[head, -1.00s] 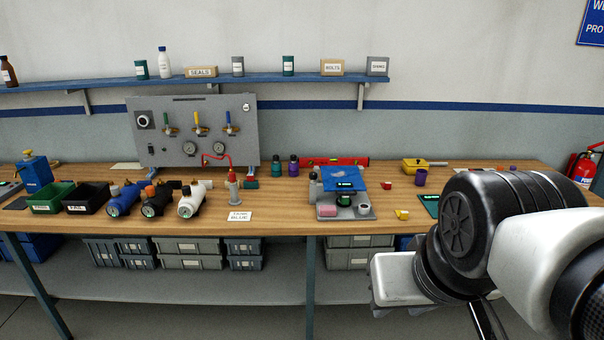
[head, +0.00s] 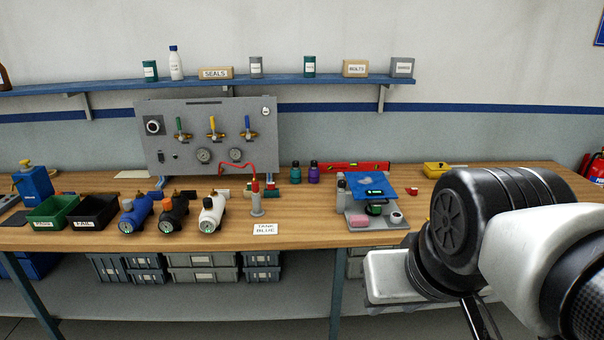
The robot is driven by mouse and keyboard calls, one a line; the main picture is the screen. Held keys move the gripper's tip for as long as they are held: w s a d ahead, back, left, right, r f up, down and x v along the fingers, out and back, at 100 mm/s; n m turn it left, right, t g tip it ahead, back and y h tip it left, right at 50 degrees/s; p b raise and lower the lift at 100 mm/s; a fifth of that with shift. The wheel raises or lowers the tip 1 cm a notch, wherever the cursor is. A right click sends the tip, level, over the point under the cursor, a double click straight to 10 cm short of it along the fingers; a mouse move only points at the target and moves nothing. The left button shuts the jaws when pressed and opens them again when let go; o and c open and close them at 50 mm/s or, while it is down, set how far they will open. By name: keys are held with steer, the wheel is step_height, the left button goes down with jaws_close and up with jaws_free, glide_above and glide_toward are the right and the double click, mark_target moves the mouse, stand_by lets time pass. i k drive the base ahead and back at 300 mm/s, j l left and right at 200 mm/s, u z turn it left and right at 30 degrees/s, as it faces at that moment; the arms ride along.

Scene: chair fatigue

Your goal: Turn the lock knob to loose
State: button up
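No knob in view is marked as a lock knob or reads loose. A round black knob or dial (head: 154,126) with a pale centre sits at the upper left of the upright grey panel (head: 195,110) at the back of the bench. Its marking is too small to read. My arm enters from the right. The white block at its end, seemingly my gripper (head: 392,278), hangs at the front edge of the bench, well apart from the panel. Its fingers do not show clearly, and I see nothing held.
The wooden bench (head: 290,225) carries blue, black and white cylinders with gauges (head: 208,216), green and black bins (head: 92,213), a small post (head: 256,205) and a scale-like device (head: 372,217). A shelf (head: 240,82) runs above. Grey crates (head: 200,268) stand below.

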mark_target(342, 184)
steer(key=i+j, duration=0.15)
steer(key=j, duration=0.2)
steer(key=i+j, duration=0.1)
steer(key=j, duration=0.25)
steer(key=i+j, duration=0.15)
steer(key=j, duration=0.2)
steer(key=i+j, duration=0.15)
steer(key=j, duration=0.2)
steer(key=i+j+z, duration=0.1)
steer(key=j, duration=0.25)
steer(key=i+j, duration=0.15)
steer(key=j, duration=0.2)
steer(key=i, duration=0.4)
